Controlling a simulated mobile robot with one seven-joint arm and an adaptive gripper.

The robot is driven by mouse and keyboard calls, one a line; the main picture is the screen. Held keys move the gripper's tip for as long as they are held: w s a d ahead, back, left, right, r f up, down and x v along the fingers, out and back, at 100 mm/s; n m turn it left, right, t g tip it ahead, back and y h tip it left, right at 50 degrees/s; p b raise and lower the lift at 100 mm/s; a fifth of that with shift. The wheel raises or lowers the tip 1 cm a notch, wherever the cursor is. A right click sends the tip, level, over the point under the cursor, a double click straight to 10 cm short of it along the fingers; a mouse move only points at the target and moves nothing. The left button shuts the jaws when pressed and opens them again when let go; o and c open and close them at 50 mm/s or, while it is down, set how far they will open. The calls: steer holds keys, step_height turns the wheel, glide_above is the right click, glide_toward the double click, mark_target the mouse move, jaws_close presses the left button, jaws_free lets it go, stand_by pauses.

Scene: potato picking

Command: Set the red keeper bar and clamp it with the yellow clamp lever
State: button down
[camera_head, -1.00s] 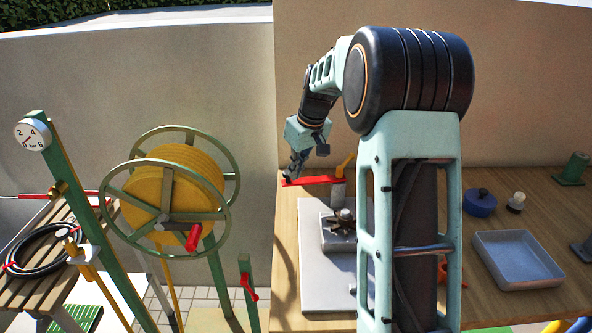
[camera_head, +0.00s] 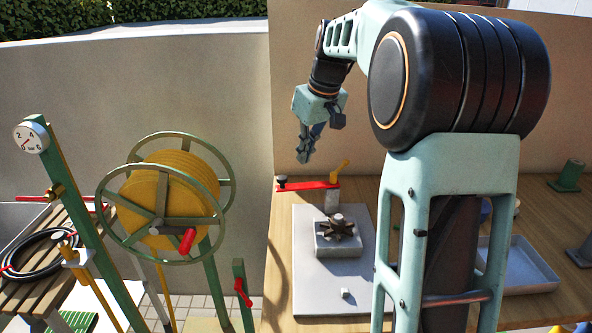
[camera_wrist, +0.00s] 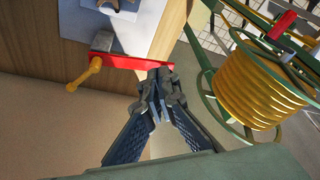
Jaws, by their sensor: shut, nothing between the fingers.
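The red keeper bar (camera_head: 308,185) sticks out leftward from a grey post (camera_head: 331,203) at the back of the grey plate, its dark-knobbed free end near the table's left edge. The yellow clamp lever (camera_head: 341,169) slants up to the right from the post. My gripper (camera_head: 305,159) is shut and empty, above the bar and apart from it in the head view. In the wrist view the red bar (camera_wrist: 122,60) runs toward the fingertips of my gripper (camera_wrist: 160,76), which hide its knobbed end. The yellow lever (camera_wrist: 86,75) points away from the bar there.
A grey block with a dark star knob (camera_head: 338,230) stands on the grey plate (camera_head: 308,284). A yellow hose reel (camera_head: 170,190) stands left of the table. My arm partly hides a grey tray (camera_head: 520,266) at right.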

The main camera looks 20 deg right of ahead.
mark_target(286, 181)
steer(key=w+a+f+p, duration=0.1)
steer(key=w+a+f, duration=0.1)
steer(key=w+f, duration=0.4)
steer(key=shift+s+x, duration=0.45)
steer(key=shift+x, duration=1.6)
steer(key=shift+f, duration=0.1)
steer(key=shift+w+p, duration=0.7)
steer(key=shift+w, duration=0.05)
steer(key=shift+s, duration=0.1)
